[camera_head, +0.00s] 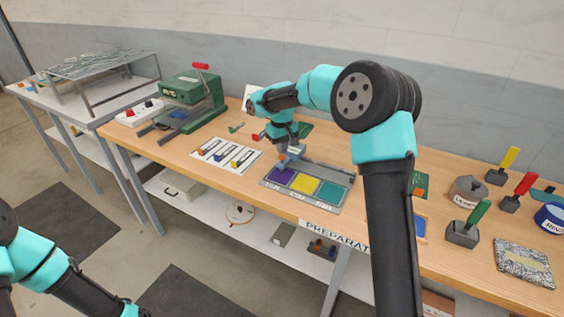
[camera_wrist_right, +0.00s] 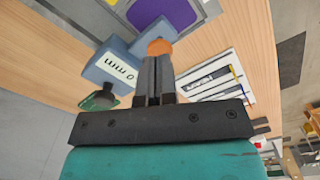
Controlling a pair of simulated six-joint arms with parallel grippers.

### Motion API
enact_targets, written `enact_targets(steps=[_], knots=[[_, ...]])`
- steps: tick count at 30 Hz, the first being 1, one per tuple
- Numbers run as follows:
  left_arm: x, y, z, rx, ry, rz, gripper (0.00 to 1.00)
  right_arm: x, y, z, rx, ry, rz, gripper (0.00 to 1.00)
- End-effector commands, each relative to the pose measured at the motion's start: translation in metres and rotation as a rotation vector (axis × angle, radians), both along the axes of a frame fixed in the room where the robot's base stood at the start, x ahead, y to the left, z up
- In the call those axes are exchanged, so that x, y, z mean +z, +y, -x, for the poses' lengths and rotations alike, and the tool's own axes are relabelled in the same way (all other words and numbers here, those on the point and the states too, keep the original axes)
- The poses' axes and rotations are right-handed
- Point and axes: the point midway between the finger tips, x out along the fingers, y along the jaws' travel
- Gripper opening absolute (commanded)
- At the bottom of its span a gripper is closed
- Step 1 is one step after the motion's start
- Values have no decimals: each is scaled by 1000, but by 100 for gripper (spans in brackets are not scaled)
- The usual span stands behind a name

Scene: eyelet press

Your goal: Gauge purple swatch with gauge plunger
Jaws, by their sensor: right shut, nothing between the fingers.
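The purple swatch (camera_head: 281,175) lies in the left cell of a grey tray (camera_head: 330,207), beside a yellow and a teal swatch. It also shows at the top of the right wrist view (camera_wrist_right: 160,11). A blue-grey gauge (camera_wrist_right: 108,68) with a white "mm" label stands by the purple swatch. Its plunger has an orange knob (camera_wrist_right: 159,46). My right gripper (camera_wrist_right: 158,60) is shut and empty, its fingertips right at the knob; whether they touch it I cannot tell. My left arm shows at lower left, its gripper out of frame.
A white board with several strips (camera_head: 227,155) lies left of the tray. A green press (camera_head: 194,90) with a red-tipped lever stands farther left. Handled stamps, a tin (camera_head: 467,190) and a speckled pad (camera_head: 523,263) stand at right. My right arm crosses the table's middle.

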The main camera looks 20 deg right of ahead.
Motion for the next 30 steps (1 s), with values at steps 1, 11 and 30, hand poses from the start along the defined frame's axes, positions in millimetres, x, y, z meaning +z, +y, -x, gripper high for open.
enact_targets(steps=[1,11,30], knots=[[0,0,0,0,0,0,43,-1,0,0,0,1,0,0],[0,0,0,0,0,0,43,-7,0,0,0,0,0,0],[0,0,0,0,0,0,43,-20,0,0,0,1,0,0]])
